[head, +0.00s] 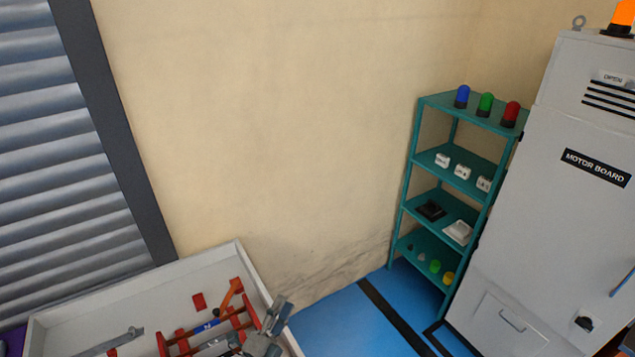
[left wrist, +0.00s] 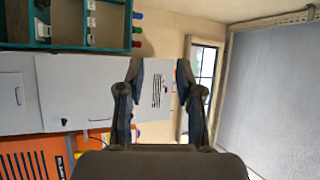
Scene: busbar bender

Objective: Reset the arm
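My left gripper (head: 276,316) shows at the bottom of the head view, over the right part of a white-rimmed tray or table. In the left wrist view its two dark fingers (left wrist: 159,72) stand apart with nothing between them, only the far room behind. A red framed device (head: 208,335) with an orange handle (head: 229,295) sits in the tray, just left of the gripper. The gripper partly covers its right side, and I cannot tell whether they touch. My right gripper is in neither view.
The white tray (head: 130,288) also holds a grey bar (head: 112,340). A teal shelf (head: 468,121) with coloured lamps and small parts stands against the wall. A grey cabinet (head: 560,215) marked MOTOR BOARD is at right. Blue floor (head: 340,325) is clear between tray and shelf.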

